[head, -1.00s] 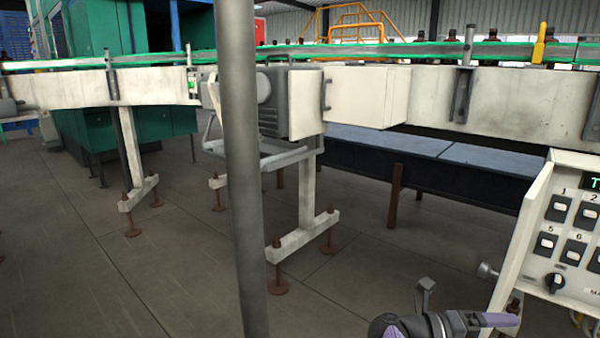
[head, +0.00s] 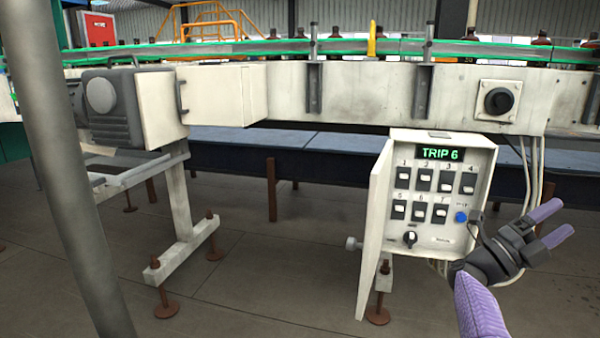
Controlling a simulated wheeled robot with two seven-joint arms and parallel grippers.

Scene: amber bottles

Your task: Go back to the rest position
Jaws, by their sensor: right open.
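My right gripper (head: 554,222) is at the lower right of the head view, just right of the control box. Its two purple fingers are apart and nothing shows between them. The control box (head: 478,150) has its door (head: 376,215) swung open to the left. Its display (head: 440,153) reads "TRIP 6", above two rows of numbered switches, a black rotary knob (head: 410,238) and a blue button (head: 461,217). My left gripper is not in view.
A conveyor (head: 370,95) with a green rail and amber bottles (head: 543,38) runs across behind the box. A grey post (head: 75,180) stands close at the left. A motor unit (head: 110,105) and support legs (head: 180,220) are left of centre. Floor (head: 270,270) between is clear.

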